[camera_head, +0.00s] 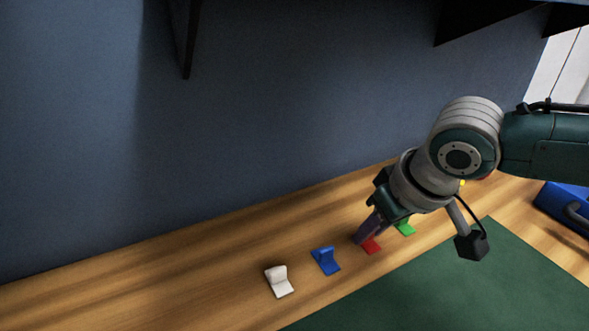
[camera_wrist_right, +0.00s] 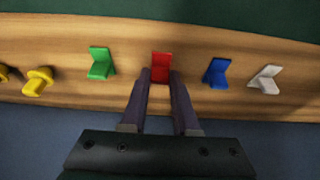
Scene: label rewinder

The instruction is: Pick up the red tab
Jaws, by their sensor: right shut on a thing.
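The red tab (camera_head: 371,246) stands on the wooden surface in a row of coloured tabs, between the blue and green ones. My right gripper (camera_head: 361,238) reaches down to it from the upper right and partly covers it in the head view. In the right wrist view the red tab (camera_wrist_right: 160,67) sits between the fingertips of my right gripper (camera_wrist_right: 160,84), which are shut on it. Its base appears to be still at the level of the wood. My left gripper is not in view.
A blue tab (camera_head: 325,261) and a white tab (camera_head: 279,281) stand to the left. A green tab (camera_head: 406,227) stands close on the right, with yellow pieces (camera_wrist_right: 38,81) beyond. A green mat (camera_head: 450,285) lies in front, a blue wall (camera_head: 270,120) behind.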

